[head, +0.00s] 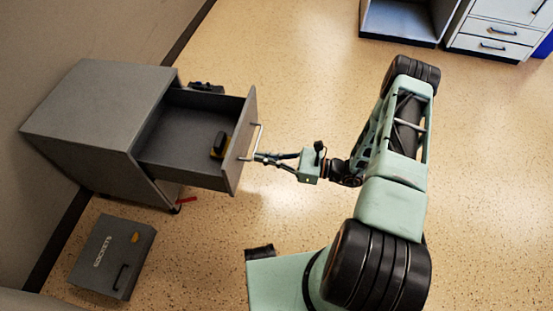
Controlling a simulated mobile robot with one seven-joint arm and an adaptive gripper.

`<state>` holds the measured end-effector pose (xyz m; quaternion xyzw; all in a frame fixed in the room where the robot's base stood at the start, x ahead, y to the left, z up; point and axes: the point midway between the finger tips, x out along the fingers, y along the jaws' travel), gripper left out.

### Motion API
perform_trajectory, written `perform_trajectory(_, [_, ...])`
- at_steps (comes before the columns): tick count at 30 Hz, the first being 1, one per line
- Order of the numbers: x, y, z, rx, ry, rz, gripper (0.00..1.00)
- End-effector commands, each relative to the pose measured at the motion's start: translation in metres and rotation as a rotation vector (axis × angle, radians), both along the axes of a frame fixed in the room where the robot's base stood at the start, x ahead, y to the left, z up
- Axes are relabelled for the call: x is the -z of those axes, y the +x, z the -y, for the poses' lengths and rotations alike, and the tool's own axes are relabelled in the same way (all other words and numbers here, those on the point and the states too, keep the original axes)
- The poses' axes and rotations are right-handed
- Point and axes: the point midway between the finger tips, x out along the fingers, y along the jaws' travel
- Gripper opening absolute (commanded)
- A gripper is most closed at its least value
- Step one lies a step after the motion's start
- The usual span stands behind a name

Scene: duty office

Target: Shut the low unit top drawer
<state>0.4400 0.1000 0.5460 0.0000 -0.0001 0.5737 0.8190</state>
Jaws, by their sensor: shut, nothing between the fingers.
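The low unit (95,105) is a grey cabinet against the wall at the left of the head view. Its top drawer (185,125) is pulled well out to the right, and a black and yellow object (220,145) lies inside. The drawer front (240,150) carries a light bar handle (254,140). My gripper (258,157) is shut and empty, with its fingertips at the drawer front near the lower end of the handle. I cannot tell whether they touch it.
A red item (187,200) is on the floor by the unit. A dark object (207,87) shows behind the drawer. White drawers (490,40) stand at the top right. The middle floor is clear.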

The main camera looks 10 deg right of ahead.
Motion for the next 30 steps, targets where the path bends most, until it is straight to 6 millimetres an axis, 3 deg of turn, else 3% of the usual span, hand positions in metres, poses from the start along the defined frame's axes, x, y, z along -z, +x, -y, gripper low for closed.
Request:
perform_trajectory(3, [0.000, 0.008, -0.024, -0.004, 0.001, -0.001, 0.00])
perform_trajectory(10, [0.000, 0.019, -0.053, -0.003, 0.000, 0.001, 0.00])
perform_trajectory(30, [0.000, 0.024, -0.067, -0.001, 0.001, 0.001, 0.00])
